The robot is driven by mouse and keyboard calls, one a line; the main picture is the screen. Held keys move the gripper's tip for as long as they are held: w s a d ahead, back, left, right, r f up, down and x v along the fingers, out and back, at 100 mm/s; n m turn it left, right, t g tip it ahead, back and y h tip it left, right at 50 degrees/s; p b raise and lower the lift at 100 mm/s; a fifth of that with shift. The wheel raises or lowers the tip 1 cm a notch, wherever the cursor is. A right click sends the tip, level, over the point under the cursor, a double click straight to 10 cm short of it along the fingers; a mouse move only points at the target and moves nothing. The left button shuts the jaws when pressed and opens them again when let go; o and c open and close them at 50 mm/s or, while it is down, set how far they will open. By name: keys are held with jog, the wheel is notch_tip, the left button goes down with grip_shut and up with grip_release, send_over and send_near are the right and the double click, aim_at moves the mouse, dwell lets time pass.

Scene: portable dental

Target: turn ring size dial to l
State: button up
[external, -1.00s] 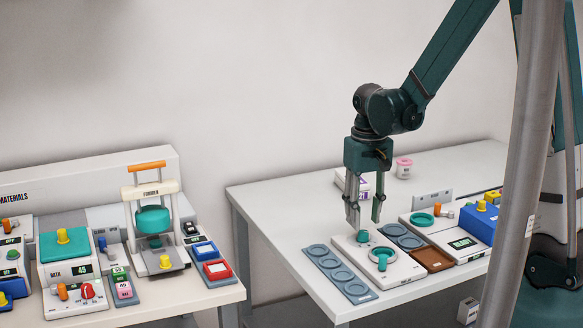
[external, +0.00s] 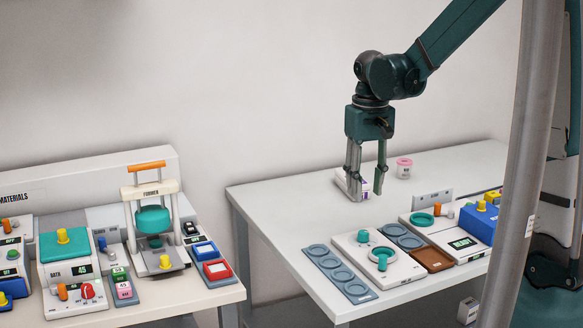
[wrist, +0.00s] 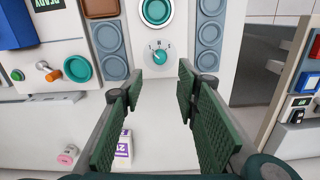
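The ring size dial is a round teal knob (external: 363,235) standing on a white panel (external: 345,243). In the wrist view the knob (wrist: 160,57) sits below a teal ring (wrist: 157,9), with small size letters in an arc above it. The letters and the knob's pointer are too small to read with certainty. My gripper (external: 369,192) is open and empty, pointing down, above and behind the dial in the external view. In the wrist view its two fingers (wrist: 160,82) are spread apart, with the knob beyond their tips and touching neither.
Blue-grey trays with round wells (external: 340,272) flank the panel. A brown tray (external: 432,260) and a white READY unit (external: 462,247) stand to the right. A white-and-purple box (wrist: 124,146) and a pink-lidded jar (external: 404,168) stand behind. The left table holds other devices.

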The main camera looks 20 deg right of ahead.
dwell(0.3)
jog(key=n+p, duration=0.4)
jog(key=n, duration=0.3)
send_over(364, 232)
notch_tip(364, 232, down, 4)
jog(key=shift+w+d+f, duration=0.1)
jog(key=shift+f, duration=0.15)
jog(key=shift+f, duration=0.2)
jog(key=shift+f+b, duration=0.45)
jog(key=shift+f, duration=3.25)
jog(key=c, duration=0.9)
